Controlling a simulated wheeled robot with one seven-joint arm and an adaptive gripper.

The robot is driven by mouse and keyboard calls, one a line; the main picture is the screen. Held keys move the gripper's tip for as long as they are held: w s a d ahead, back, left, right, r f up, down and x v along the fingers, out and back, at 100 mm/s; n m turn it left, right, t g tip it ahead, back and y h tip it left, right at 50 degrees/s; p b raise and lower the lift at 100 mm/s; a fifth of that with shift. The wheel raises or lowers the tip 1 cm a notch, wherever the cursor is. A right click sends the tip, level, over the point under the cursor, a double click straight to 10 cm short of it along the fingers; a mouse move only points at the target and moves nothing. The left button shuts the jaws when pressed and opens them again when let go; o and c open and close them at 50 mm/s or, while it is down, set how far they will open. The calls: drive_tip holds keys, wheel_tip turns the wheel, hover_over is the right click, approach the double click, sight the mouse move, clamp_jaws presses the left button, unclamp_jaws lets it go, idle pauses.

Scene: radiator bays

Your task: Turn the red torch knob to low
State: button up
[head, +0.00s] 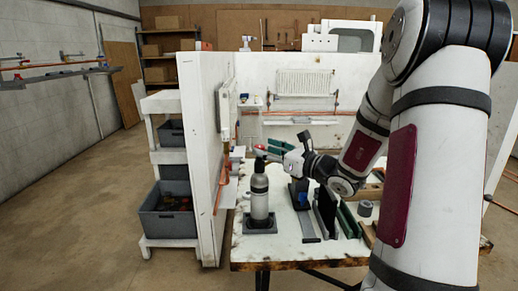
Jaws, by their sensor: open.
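A grey torch bottle (260,204) with a black upper part stands upright in a dark square base on the workbench (279,251). A small red piece (260,147) shows just above the bottle's top; it looks like the torch knob, but it is too small to tell its setting. My gripper (270,149) is open, its fingers pointing left at the height of the bottle's top, close to the red piece. I cannot tell whether they touch it. The torch's head is partly hidden by the fingers.
A white partition (203,175) with copper pipe stands close left of the bottle. Dark and green tools and a grey roll (365,208) lie on the bench to the right. A shelf with grey bins (168,222) stands at left. The floor at far left is clear.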

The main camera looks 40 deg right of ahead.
sight(263, 148)
drive_tip(key=shift+w+a, duration=0.2)
drive_tip(key=shift+w, duration=0.65)
drive_tip(key=shift+w+a, duration=0.15)
drive_tip(key=shift+w, duration=0.7)
clamp_jaws()
